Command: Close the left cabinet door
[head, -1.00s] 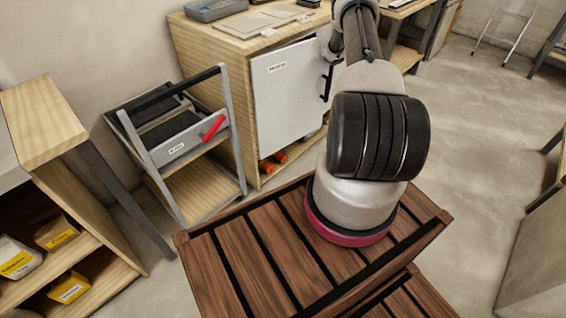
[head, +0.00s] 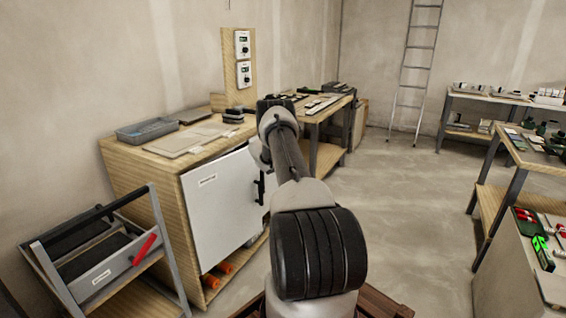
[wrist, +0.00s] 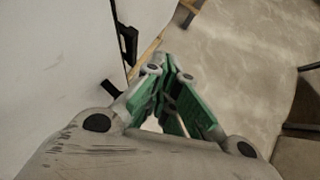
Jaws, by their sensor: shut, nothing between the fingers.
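The left cabinet door (head: 215,210) is a white panel with a small label and a black handle (head: 259,188) near its right edge. In the wrist view the white door surface (wrist: 55,55) fills the left side, with black handle parts (wrist: 127,42) by a dark vertical gap. My gripper (wrist: 166,86), with green finger pads, is shut and empty, just right of these parts; contact is unclear.
A grey trolley (head: 100,270) with a red-handled tool stands left of the cabinet. Orange items (head: 215,276) lie low under the door. A workbench (head: 325,108) stands beyond the cabinet. Tables (head: 515,150) line the right side. The floor (head: 420,210) in the middle is clear.

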